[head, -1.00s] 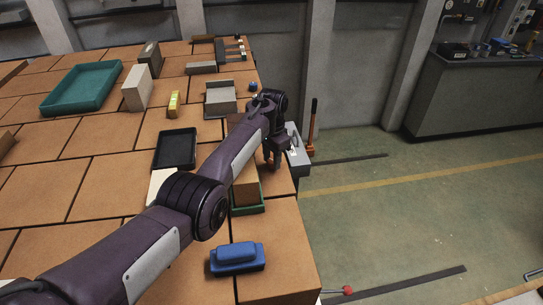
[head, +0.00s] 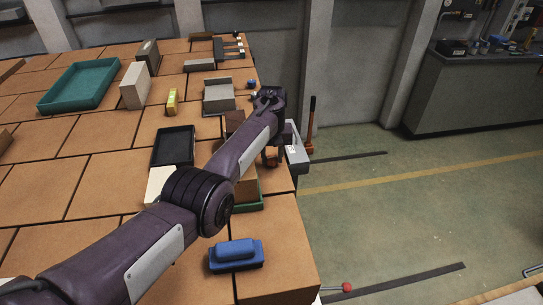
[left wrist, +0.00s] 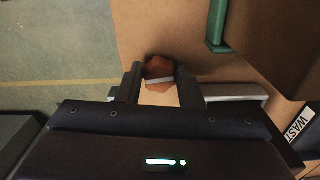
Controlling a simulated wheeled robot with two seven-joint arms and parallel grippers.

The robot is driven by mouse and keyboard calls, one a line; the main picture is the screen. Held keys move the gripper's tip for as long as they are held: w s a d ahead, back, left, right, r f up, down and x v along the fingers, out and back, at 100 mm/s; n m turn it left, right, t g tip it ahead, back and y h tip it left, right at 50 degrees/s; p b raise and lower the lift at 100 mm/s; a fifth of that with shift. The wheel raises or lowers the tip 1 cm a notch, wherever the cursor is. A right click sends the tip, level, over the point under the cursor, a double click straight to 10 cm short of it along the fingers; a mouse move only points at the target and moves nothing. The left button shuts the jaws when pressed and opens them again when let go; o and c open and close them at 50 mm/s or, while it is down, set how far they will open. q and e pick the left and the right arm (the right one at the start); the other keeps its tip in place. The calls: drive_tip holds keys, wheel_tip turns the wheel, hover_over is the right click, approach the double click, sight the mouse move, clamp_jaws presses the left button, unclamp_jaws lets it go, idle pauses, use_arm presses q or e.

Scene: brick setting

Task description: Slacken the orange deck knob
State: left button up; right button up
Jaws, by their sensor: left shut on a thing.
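The orange deck knob (left wrist: 158,67) sits between the two dark fingers of my left gripper (left wrist: 159,82) in the left wrist view, with a pale band across it. My left gripper is shut on the knob, one finger on each side. In the head view my left gripper (head: 271,160) points down at the right edge of the tiled deck (head: 140,130), and only a little orange shows there, the rest hidden by the hand. My right gripper is in neither view.
A green-rimmed tray (head: 250,206) with a brown block lies under my left forearm. A blue block-like object (head: 237,254) is nearer. A grey box (head: 297,158) adjoins the deck edge, by an orange-based upright handle (head: 311,130). Open floor lies right.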

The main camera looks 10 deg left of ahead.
use_arm(q)
drive_tip(key=n+b, duration=0.1)
drive_tip(key=n, duration=0.2)
drive_tip(key=shift+w+d+n, duration=0.1)
drive_tip(key=shift+w+n, duration=0.05)
drive_tip(key=shift+n, duration=0.25)
drive_tip(key=n+b, duration=0.1)
drive_tip(key=n, duration=0.2)
drive_tip(key=shift+n, duration=0.3)
drive_tip(key=n+b, duration=0.2)
drive_tip(key=n, duration=0.2)
drive_tip(key=shift+w+b, duration=0.15)
drive_tip(key=shift+b, duration=0.15)
drive_tip(key=shift+r+n+b, duration=0.1)
drive_tip(key=shift+n+b, duration=0.75)
drive_tip(key=shift+n, duration=1.15)
drive_tip(key=o, duration=1)
drive_tip(key=shift+c, duration=0.2)
